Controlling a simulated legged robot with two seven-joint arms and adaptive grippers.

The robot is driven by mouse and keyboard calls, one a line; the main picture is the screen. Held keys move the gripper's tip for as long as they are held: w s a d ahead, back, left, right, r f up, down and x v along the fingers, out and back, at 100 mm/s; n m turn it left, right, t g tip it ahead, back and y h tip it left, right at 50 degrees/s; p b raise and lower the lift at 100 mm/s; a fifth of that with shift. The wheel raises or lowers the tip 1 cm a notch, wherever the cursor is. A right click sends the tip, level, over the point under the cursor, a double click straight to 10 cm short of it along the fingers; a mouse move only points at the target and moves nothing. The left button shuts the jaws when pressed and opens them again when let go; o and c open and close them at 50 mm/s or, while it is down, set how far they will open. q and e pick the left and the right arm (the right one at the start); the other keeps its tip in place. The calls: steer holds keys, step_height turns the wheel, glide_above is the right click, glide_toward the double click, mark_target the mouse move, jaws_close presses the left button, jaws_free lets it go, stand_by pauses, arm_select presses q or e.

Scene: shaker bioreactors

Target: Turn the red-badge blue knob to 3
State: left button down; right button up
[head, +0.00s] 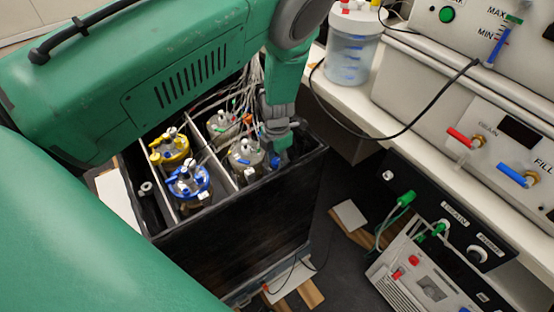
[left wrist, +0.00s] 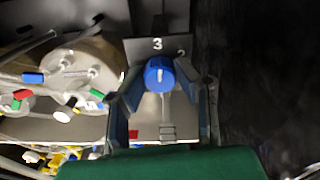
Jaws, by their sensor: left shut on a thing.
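The blue knob (left wrist: 159,74) sits in the left wrist view on a grey panel (left wrist: 132,48) with the white digits 3 and 2 above it. A short pale line on the knob's face is near upright, pointing roughly at the 3. A small red badge (left wrist: 133,134) shows lower down, left of centre. My left gripper (left wrist: 160,82) has a finger on each side of the knob and is shut on it. In the head view my left gripper (head: 280,150) reaches down into the black box, and its fingertips are hard to make out. My right gripper is in neither view.
The open black box (head: 235,215) holds several vessels, including a yellow-topped one (head: 169,148) and a blue-topped one (head: 188,182). Tubes and wires crowd beside my gripper. A white counter (head: 420,140) with control panels stands at the right.

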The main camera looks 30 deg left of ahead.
mark_target(277, 159)
arm_select(q)
steer(key=shift+n, duration=0.5)
steer(key=c, duration=1.3)
jaws_free()
steer(key=shift+w, duration=0.1)
steer(key=shift+o, duration=0.2)
steer(key=shift+r, duration=0.45)
step_height(277, 159, up, 11)
